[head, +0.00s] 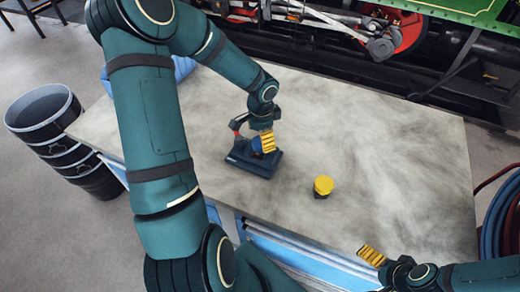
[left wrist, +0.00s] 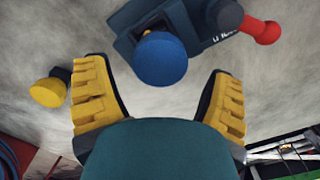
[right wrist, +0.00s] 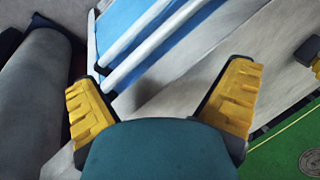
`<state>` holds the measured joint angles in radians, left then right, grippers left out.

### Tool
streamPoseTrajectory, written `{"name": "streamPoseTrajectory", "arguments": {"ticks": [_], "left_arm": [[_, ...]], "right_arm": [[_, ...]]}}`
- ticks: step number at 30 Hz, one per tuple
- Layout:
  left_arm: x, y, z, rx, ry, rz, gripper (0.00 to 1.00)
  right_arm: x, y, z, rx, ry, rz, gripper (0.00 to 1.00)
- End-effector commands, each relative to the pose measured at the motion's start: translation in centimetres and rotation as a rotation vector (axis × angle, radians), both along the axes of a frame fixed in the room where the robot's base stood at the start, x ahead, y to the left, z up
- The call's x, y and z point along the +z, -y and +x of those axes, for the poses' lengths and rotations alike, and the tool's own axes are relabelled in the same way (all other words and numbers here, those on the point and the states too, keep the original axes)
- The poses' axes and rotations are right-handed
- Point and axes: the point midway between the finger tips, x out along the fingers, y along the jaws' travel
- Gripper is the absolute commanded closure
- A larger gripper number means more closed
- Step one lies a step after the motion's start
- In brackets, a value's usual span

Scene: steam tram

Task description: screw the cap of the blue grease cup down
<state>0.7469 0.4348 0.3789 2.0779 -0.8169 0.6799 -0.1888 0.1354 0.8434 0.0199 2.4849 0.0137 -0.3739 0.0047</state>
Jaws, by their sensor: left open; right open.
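The blue grease cup's round cap (left wrist: 160,58) shows in the left wrist view, between the fingers of my left gripper (left wrist: 157,70). That gripper is open, with a gap on both sides of the cap. In the head view the left gripper (head: 266,143) is over the dark blue base (head: 250,162) on the bench, and its fingers partly hide the blue cap (head: 256,145). The cup's body below the cap is mostly hidden. My right gripper (head: 372,256) is open and empty near the bench's front edge; its fingers also show in the right wrist view (right wrist: 162,78).
A yellow-capped cup (head: 323,185) stands on the bench (head: 400,170) right of the base. A part with a red end (left wrist: 260,30) sticks out beside the base. Black buckets (head: 50,120) stand at left, a hose coil (head: 505,220) at right. The bench's right half is clear.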

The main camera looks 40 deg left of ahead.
Motion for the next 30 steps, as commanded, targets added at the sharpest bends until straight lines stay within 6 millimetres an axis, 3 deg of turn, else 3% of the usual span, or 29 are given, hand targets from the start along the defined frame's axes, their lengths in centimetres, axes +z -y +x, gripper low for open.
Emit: {"name": "streamPoseTrajectory", "arguments": {"ticks": [5,30], "left_arm": [[-1.28,0.0,-0.01,0.0,0.0,0.0,0.17],[-1.27,-0.07,-0.04,0.001,0.001,0.0,0.17]], "right_arm": [[-1.25,-0.05,0.03,0.0,0.0,-0.002,0.0],[-1.33,-0.08,0.05,0.001,0.0,-0.002,0.0]]}}
